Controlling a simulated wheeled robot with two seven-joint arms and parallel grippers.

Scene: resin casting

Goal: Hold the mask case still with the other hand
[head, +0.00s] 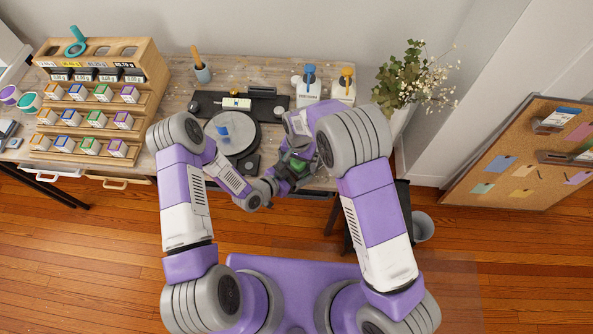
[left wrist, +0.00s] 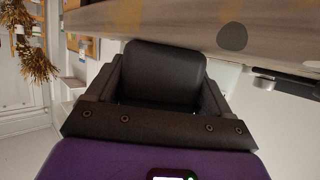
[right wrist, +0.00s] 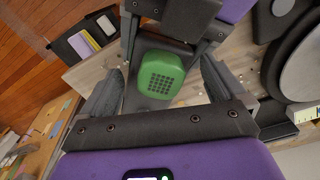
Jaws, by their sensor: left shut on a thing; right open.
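The mask case appears as a dark, rounded block (left wrist: 165,72) between my left gripper's fingers (left wrist: 160,85) in the left wrist view. In the right wrist view, a green block with a grid of dark holes (right wrist: 160,75) shows against the dark case; I cannot tell whether it is part of it. The left gripper (right wrist: 165,45) shows at the top there, its fingers either side of the case. My right gripper (right wrist: 160,88) is open, its fingers on either side of the green block with gaps visible. In the head view, the green block (head: 296,166) shows between both hands.
The bench holds a round turntable (head: 231,132) with a blue cup (head: 223,130), white bottles (head: 308,88) and a wooden rack (head: 95,110) of small boxes. A plant (head: 415,80) stands at the right. A bin (head: 422,227) stands on the floor.

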